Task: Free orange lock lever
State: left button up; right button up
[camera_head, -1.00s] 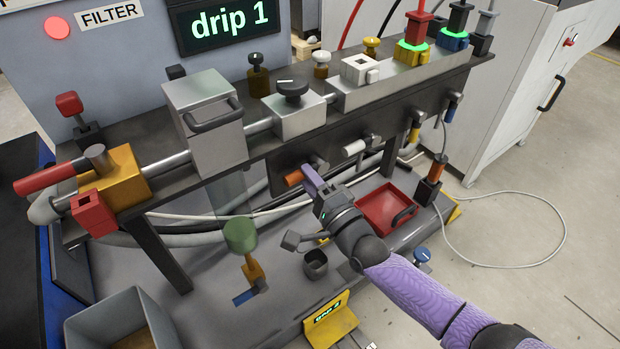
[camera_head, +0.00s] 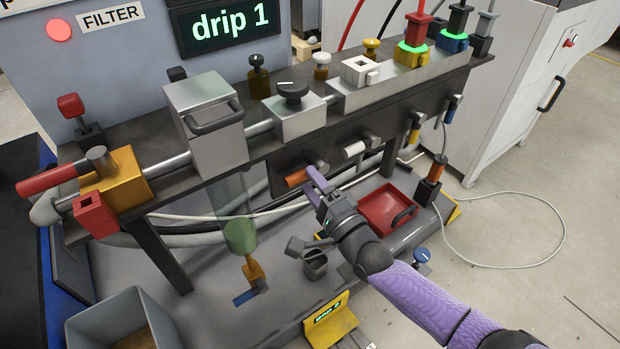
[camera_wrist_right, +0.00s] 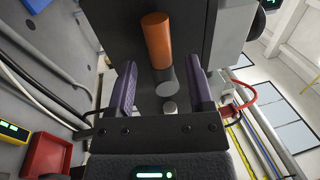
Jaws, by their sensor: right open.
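The orange lever (camera_head: 299,178) sticks out to the left from a round grey pivot (camera_head: 321,168) on the dark panel under the bench. My right gripper (camera_head: 313,184) comes in from the lower right, its fingertips close to the lever. In the right wrist view, the gripper (camera_wrist_right: 160,88) is open with nothing between its purple fingers. The orange lever (camera_wrist_right: 157,40) stands ahead, between the lines of the two fingers, with its grey pivot below it. I cannot tell whether any finger touches the lever. My left gripper is not in view.
A white lever (camera_head: 354,149) is on the same panel to the right. A clear bowl with a green part (camera_head: 240,236) hangs further left.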

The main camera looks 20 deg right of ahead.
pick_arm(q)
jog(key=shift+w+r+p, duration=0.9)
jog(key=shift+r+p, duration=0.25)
pick_arm(e)
jog(key=v, duration=0.8)
jog(key=shift+s, duration=0.4)
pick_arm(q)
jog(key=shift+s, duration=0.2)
pick_arm(e)
jog(key=shift+d, duration=0.1)
